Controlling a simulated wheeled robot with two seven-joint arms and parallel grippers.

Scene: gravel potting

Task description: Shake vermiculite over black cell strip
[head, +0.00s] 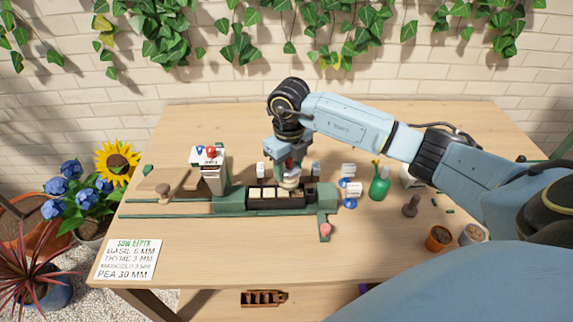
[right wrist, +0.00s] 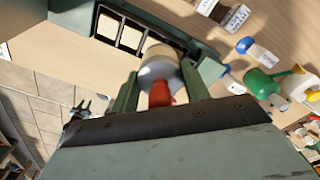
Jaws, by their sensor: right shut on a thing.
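The black cell strip (head: 276,203) sits in a green fixture on the table; it also shows in the right wrist view (right wrist: 119,47). Several of its cells hold pale fill, and the cell at its right end looks dark. My right gripper (head: 289,170) is over the right part of the strip. In the right wrist view its fingers (right wrist: 158,88) are shut on a shaker (right wrist: 160,68) with a beige top, grey body and red end. The shaker (head: 290,183) hangs low over the cells and hides part of them. I cannot tell whether grains are falling. My left gripper is out of view.
The green fixture (head: 328,208) has rails running left. A pale hopper-like box (head: 210,170) stands left of the strip. Labelled bottles (head: 350,190), a green watering can (head: 380,184) and small pots (head: 438,238) stand right. A sowing-depth card (head: 125,260) lies front left.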

